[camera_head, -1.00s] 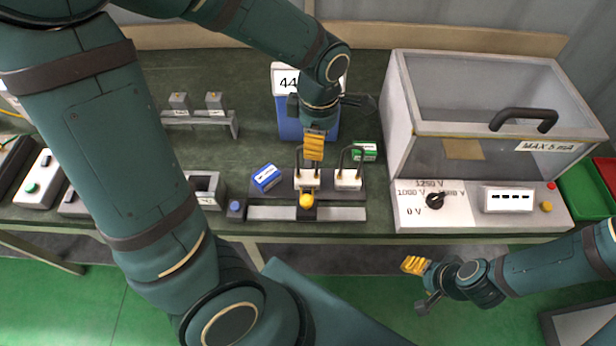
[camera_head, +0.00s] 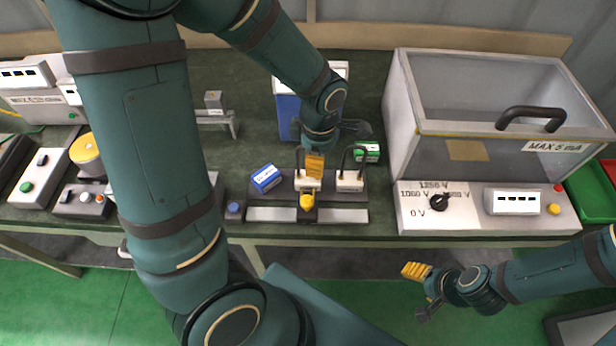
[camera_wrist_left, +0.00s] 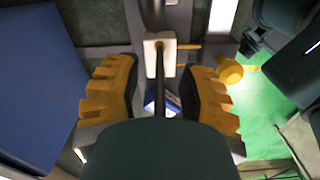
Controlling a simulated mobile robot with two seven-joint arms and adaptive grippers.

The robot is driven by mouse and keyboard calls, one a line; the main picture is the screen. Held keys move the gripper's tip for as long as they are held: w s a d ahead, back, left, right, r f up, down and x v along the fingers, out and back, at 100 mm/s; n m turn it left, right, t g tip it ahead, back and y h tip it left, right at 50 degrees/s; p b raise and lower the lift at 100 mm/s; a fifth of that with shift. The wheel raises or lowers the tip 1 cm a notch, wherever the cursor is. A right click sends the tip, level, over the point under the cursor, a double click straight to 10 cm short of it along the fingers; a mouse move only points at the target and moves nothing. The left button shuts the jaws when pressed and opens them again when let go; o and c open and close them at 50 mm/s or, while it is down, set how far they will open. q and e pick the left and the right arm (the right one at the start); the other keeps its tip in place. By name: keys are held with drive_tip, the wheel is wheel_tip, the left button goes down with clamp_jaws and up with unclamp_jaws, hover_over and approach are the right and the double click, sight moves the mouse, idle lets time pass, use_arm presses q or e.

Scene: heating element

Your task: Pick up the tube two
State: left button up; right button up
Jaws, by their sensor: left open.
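Two white blocks, each with a dark bent tube, stand on a dark base in the middle of the bench: a left one (camera_head: 300,181) and a right one (camera_head: 349,184). I cannot tell from any label which is tube two. My left gripper (camera_head: 315,166) is open at the left block, its yellow fingers partly covering it. In the left wrist view the open fingers of the left gripper (camera_wrist_left: 160,92) stand on either side of a dark rod, with a white block (camera_wrist_left: 159,53) beyond. My right gripper (camera_head: 418,287) hangs empty in front of the bench; its opening is unclear.
A yellow knob (camera_head: 307,202) sits just in front of the left block. A blue box (camera_head: 266,178) lies to the left and a green box (camera_head: 368,152) behind right. A blue container (camera_head: 287,117) stands behind. A clear-lidded cabinet (camera_head: 490,105) stands right.

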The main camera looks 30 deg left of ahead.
use_arm(q)
clamp_jaws()
drive_tip(key=shift+r, duration=0.1)
